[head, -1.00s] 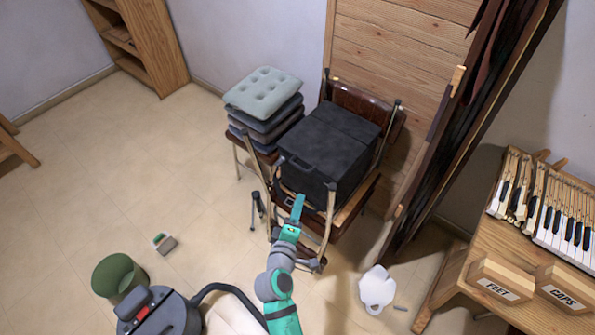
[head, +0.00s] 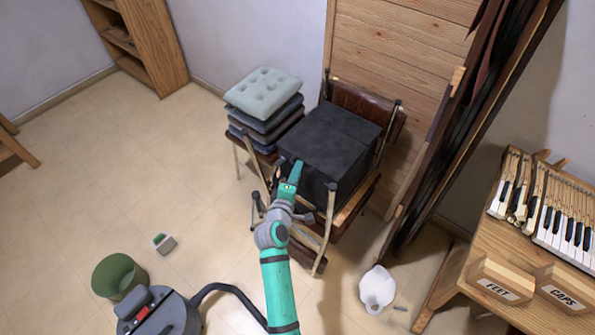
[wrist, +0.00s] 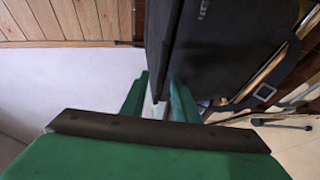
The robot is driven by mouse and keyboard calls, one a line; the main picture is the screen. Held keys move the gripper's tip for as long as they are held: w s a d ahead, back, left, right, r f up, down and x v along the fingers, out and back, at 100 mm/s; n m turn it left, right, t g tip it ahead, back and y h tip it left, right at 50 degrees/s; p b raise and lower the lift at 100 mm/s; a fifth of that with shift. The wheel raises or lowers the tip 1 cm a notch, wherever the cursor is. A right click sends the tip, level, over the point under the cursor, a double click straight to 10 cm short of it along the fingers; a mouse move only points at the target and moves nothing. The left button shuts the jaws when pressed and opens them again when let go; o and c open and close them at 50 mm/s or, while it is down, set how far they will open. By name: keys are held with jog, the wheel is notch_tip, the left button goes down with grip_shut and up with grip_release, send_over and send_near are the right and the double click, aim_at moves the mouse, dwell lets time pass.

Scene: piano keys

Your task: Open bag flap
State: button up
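The black bag (head: 333,136) is a boxy case resting on a chair, with its flap closed on top. In the wrist view the bag (wrist: 215,45) fills the upper right, its dark edge running down toward the fingers. My gripper (head: 296,167) is at the bag's near left corner, overlapping the flap's front edge in the head view. In the wrist view my gripper (wrist: 159,82) has its two green fingers apart, with the bag's edge at or just beyond the gap. I cannot tell whether they touch it.
Stacked cushions (head: 263,95) sit on a chair left of the bag. A wooden panel (head: 400,65) stands behind. A vacuum cleaner (head: 160,315), a green bin (head: 118,277) and a white jug (head: 377,289) are on the floor. Piano keys (head: 560,225) lie on a table at right.

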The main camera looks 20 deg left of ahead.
jog(key=shift+w+f, duration=0.1)
jog(key=shift+w, duration=0.4)
grip_shut()
